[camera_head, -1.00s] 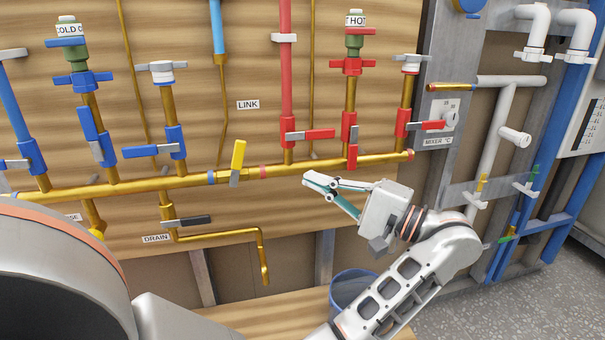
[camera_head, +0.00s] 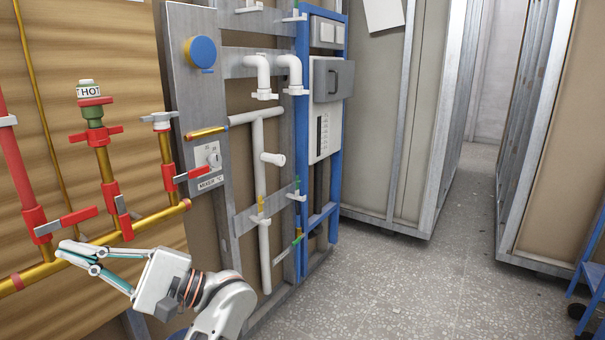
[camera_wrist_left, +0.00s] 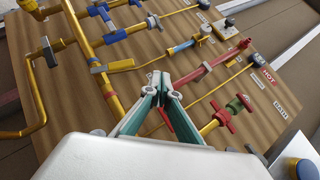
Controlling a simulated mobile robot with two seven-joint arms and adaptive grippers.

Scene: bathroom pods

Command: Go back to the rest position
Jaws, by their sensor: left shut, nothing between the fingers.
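My left gripper (camera_head: 68,251) is at the lower left of the head view. Its grey and teal fingers are shut with nothing between them. The fingertips appear in front of the gold pipe (camera_head: 150,222), just below the red lever valve (camera_head: 62,222); I cannot tell how far off the pipe they are. In the left wrist view the closed fingertips (camera_wrist_left: 162,82) point at the wooden pipe board (camera_wrist_left: 140,60). My right gripper is not in view.
A metal panel with a mixer dial (camera_head: 213,157) and white pipes (camera_head: 262,200) stands right of the board. A blue frame (camera_head: 302,120) with a grey box follows. Grey speckled floor (camera_head: 420,285) is open at the right, between tall wall panels (camera_head: 395,110).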

